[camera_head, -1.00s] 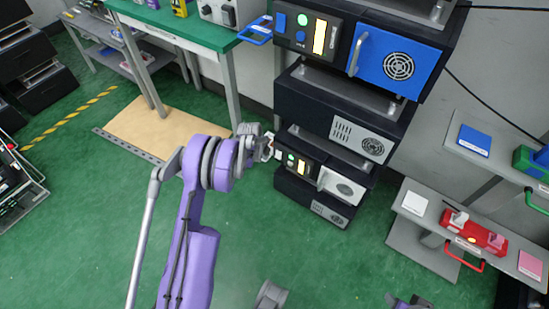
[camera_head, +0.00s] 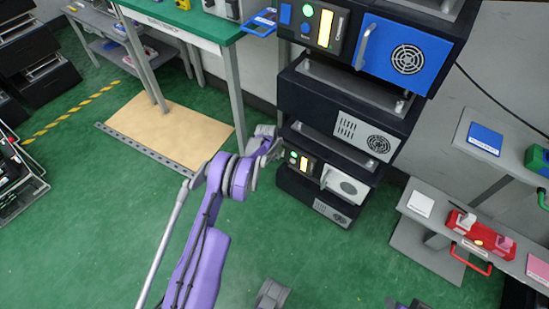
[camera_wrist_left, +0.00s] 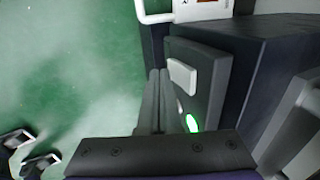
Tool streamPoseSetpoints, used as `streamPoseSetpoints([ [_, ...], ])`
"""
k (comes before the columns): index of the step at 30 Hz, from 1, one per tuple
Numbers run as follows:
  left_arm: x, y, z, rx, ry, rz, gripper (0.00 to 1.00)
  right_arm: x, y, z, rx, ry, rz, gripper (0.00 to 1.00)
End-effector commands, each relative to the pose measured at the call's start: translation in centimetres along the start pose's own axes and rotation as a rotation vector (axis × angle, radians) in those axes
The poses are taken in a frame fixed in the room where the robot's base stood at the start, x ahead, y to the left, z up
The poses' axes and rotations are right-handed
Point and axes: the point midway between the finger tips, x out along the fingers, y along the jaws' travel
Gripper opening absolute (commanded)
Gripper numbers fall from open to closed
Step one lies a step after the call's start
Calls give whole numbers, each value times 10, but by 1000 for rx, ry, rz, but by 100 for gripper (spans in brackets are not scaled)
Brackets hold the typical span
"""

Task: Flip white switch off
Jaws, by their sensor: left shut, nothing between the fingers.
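The white switch (camera_wrist_left: 183,76) is a pale rectangular rocker on a dark control panel, with a lit green lamp below it in the left wrist view. My left gripper (camera_head: 275,149) is at that panel's left side. In the left wrist view its fingers (camera_wrist_left: 158,73) are together and empty, just left of the switch; contact cannot be told.
A black unit with a blue door (camera_head: 402,57) stands above the lower one. A red box (camera_head: 478,238) with a white and a pink lever sits on a grey shelf at right. A green table (camera_head: 190,22) stands at back left. The green floor around my left arm is clear.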

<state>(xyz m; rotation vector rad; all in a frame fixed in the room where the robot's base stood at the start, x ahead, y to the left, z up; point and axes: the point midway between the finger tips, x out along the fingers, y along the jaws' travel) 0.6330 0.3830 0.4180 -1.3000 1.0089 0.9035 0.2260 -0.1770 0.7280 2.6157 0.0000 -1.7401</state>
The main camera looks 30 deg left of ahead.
Motion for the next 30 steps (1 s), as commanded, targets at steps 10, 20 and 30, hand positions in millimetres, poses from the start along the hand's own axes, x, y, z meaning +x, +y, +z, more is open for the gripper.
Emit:
streamPoseSetpoints([
  [10, 0, -1, 0, 0, 0, 0, 0, 1, 0, 0, 0, 0, 0, 50],
  [20, 4, -5, 0, 0, 0, -5, 0, 11, 0, 3, 0, -4, 0, 50],
  [30, -5, -8, 0, 0, 0, -6, 0, 7, 0, 2, 0, -3, 0, 50],
])
